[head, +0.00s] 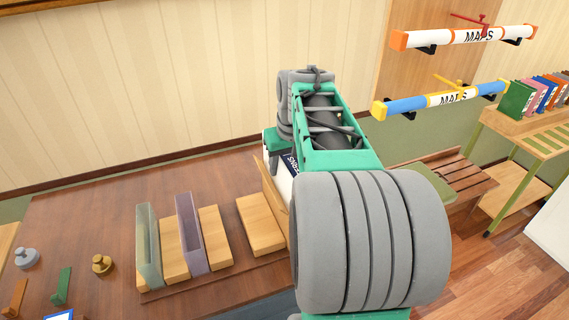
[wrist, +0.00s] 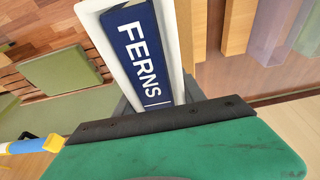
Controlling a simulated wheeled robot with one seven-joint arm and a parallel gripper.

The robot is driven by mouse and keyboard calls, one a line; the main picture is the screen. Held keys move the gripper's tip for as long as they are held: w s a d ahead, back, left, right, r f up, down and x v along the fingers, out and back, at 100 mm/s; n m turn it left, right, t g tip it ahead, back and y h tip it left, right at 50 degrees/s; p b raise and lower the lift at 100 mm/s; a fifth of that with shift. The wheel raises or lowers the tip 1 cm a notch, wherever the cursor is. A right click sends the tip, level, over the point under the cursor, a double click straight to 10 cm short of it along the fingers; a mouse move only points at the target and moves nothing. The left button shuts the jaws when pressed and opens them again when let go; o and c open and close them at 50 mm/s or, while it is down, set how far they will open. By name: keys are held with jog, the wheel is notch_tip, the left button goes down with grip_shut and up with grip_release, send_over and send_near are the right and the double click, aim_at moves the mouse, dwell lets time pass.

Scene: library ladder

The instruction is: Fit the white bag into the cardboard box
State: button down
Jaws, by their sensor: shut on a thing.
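No white bag and no cardboard box show in either view. My gripper (head: 278,142) is shut on a white book with a navy spine lettered FERNS (wrist: 138,50). In the wrist view the spine faces the camera, and a black-edged green finger (wrist: 165,122) crosses its lower end. In the head view only a sliver of the book (head: 290,165) shows, the rest hidden behind my arm. The book is next to a light wooden upright (head: 272,195); I cannot tell whether they touch.
A dark wooden table (head: 90,210) carries wooden blocks (head: 258,225), a green-grey upright panel (head: 148,245) and a purple one (head: 192,232). A brass knobbed weight (head: 102,264) stands left. Map tubes (head: 440,100) hang on the wall. A slatted bench (head: 465,180) is at right.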

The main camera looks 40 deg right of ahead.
aim_at(288, 156)
jog(key=shift+f+b, duration=0.95)
jog(key=shift+f, duration=0.35)
jog(key=c, duration=0.8)
grip_release()
jog(key=shift+o, duration=0.8)
jog(key=shift+r, duration=0.15)
jog(key=v, duration=0.7)
jog(key=shift+s+r, duration=0.15)
jog(key=shift+r, duration=0.15)
